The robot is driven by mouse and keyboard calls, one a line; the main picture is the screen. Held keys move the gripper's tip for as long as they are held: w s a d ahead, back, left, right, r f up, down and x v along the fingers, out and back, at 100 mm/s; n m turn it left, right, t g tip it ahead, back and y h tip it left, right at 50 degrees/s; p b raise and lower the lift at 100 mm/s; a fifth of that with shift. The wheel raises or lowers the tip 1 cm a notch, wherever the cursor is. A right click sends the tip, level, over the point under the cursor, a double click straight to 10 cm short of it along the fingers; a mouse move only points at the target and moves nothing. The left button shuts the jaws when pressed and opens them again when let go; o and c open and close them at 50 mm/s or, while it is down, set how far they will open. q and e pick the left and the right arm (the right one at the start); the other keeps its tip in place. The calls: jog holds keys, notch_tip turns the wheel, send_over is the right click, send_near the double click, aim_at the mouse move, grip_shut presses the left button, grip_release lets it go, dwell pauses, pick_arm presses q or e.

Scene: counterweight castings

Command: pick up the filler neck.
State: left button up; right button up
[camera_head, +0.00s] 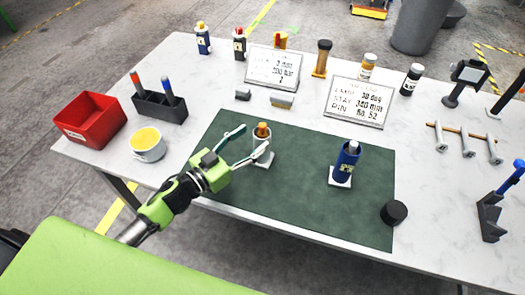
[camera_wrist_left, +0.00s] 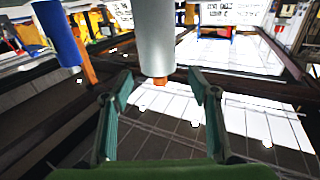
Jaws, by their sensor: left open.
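The likely filler neck is a short pale grey cylinder with an orange-brown top (camera_head: 262,144). It stands upright on a small white square base on the dark green mat (camera_head: 300,205). It also shows in the left wrist view as a pale cylinder (camera_wrist_left: 156,35) ahead of the fingers, with an orange end. My left gripper (camera_head: 257,138) is open, with its two teal fingers reaching to either side of the cylinder's upper part. In the left wrist view the fingers (camera_wrist_left: 160,85) are apart with nothing gripped between them. My right gripper is not in view.
A blue can (camera_head: 346,163) stands on a white base right of the cylinder. A black puck (camera_head: 394,212) sits at the mat's right edge. A white cup (camera_head: 147,146), a red bin (camera_head: 88,119) and a pen holder (camera_head: 160,107) stand left. Sign boards (camera_head: 358,103) stand behind.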

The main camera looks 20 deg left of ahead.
aim_at(262, 134)
pick_arm(q)
jog(key=p+x, duration=0.1)
jog(key=x, duration=0.3)
jog(key=shift+w+d+f, duration=0.15)
jog(key=shift+w, duration=0.05)
jog(key=shift+w+d+f, duration=0.1)
jog(key=shift+w+d, duration=0.1)
jog(key=shift+w, duration=0.05)
jog(key=shift+s+a, duration=0.1)
jog(key=shift+c, duration=1.2)
jog(key=c, duration=1.3)
grip_shut()
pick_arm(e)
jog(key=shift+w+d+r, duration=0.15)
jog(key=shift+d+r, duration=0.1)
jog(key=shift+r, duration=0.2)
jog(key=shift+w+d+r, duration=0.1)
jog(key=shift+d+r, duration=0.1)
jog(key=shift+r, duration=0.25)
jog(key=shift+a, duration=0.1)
